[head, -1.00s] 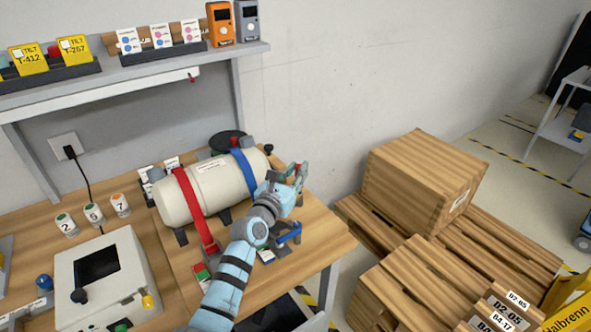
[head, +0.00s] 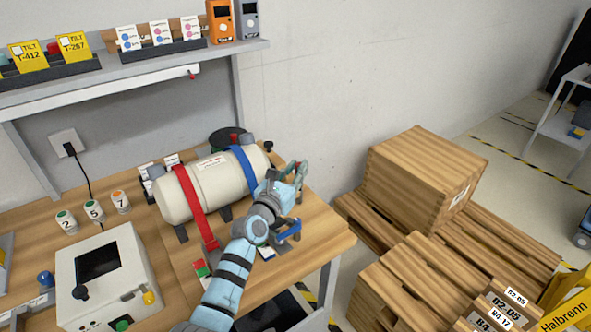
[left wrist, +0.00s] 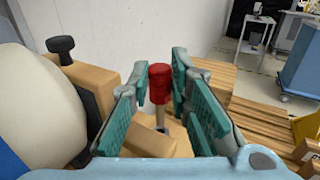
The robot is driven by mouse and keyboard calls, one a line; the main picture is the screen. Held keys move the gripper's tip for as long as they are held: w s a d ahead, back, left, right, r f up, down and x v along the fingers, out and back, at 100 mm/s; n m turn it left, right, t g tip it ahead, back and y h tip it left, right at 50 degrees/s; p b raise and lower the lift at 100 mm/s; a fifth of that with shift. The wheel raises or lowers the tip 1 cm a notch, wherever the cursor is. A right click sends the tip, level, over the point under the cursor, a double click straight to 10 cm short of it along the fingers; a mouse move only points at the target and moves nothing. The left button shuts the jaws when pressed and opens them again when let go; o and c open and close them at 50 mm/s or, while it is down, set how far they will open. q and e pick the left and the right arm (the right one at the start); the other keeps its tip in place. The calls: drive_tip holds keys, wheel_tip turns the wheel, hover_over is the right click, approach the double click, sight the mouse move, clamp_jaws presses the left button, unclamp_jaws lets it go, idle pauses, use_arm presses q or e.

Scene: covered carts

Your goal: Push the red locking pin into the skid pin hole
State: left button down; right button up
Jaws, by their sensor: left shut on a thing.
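The red locking pin (left wrist: 159,84) stands upright between the teal finger pads of my left gripper (left wrist: 158,100) in the left wrist view. Its red head is up and a grey metal shank shows below it. In the head view my left gripper (head: 297,172) is at the right end of the cream tank (head: 216,180), above the bench, and the pin is hard to make out. A wooden block (left wrist: 150,142) lies under the pin. The skid pin hole is not visible, so I cannot tell whether the shank is in it. My right gripper is not in view.
Red (head: 191,200) and blue (head: 247,172) straps cross the tank. A white box with a screen (head: 103,275) stands at the left of the bench. A wooden crate (head: 423,178) and pallets are at the right, past the bench edge. A black knob (left wrist: 61,46) stands beside the gripper.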

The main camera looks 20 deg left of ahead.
use_arm(q)
drive_tip(key=shift+p, duration=0.4)
idle(0.6)
drive_tip(key=shift+f, duration=0.2)
drive_tip(key=shift+f+b, duration=0.35)
drive_tip(key=shift+b, duration=0.15)
drive_tip(key=shift+f+b, duration=1.1)
drive_tip(key=shift+f, duration=0.1)
drive_tip(key=shift+s+d+r, duration=0.1)
drive_tip(key=shift+r+p, duration=0.6)
drive_tip(key=shift+p, duration=0.35)
drive_tip(key=shift+r+p, duration=0.35)
drive_tip(key=shift+r, duration=0.1)
drive_tip(key=shift+p, duration=0.35)
drive_tip(key=shift+f+b, duration=1.05)
drive_tip(key=shift+f, duration=0.1)
